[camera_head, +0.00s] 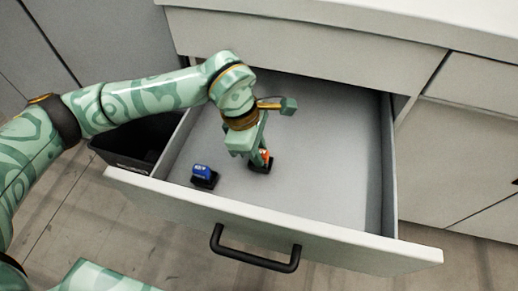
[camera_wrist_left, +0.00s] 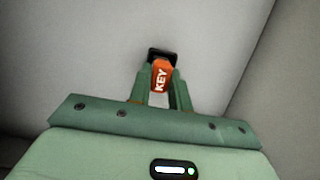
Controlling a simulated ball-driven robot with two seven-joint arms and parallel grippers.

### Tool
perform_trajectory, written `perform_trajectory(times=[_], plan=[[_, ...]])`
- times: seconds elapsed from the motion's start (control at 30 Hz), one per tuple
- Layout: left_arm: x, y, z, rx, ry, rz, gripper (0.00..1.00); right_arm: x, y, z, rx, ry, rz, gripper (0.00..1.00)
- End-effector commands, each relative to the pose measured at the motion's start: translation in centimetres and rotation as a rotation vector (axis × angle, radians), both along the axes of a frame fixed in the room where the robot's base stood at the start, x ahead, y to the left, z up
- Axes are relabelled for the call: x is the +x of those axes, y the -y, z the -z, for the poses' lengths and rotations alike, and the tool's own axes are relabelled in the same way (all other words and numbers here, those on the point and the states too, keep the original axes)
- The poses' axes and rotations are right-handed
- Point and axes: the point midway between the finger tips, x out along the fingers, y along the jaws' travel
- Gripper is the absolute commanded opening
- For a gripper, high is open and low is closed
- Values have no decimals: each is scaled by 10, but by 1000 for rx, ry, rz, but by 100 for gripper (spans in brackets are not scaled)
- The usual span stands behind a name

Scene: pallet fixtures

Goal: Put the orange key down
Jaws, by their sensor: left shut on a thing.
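The orange key (camera_wrist_left: 160,77) has white "KEY" lettering and sits between the fingers of my left gripper (camera_wrist_left: 161,92) in the left wrist view. My left gripper is shut on it. In the head view the key (camera_head: 265,155) shows as a small orange patch beside the fingers of my left gripper (camera_head: 259,156), low inside the open drawer (camera_head: 330,150). A black base (camera_wrist_left: 161,54) is at the key's far end; it also shows on or just above the drawer floor. I cannot tell whether it touches. My right gripper is not in view.
A blue block on a black base (camera_head: 203,175) stands in the drawer to the left of my gripper. The drawer's front panel (camera_head: 270,217) has a black handle (camera_head: 255,253). A black bin (camera_head: 125,150) stands left of the drawer. The drawer's right side is clear.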

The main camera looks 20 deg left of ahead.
Motion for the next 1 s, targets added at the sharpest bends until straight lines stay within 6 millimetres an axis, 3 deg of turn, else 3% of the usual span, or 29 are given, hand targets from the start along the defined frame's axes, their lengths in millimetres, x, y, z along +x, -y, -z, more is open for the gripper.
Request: perform_trajectory(times=[0.23, 0.27, 0.3, 0.33, 0.67, 1.0], plan=[[0, 0, 2, 2, 0, 0, 0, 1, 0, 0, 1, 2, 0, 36], [0, 0, 1, 1, 0, 0, 28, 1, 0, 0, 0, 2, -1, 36], [0, 0, 1, 1, 0, 0, 39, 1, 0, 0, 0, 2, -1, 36], [0, 0, 1, 1, 0, 0, 41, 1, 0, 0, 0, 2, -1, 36], [0, -1, -4, 1, 2, -1, 41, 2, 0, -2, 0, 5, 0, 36], [0, -20, -78, 1, 9, -1, 41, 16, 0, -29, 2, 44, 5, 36]])
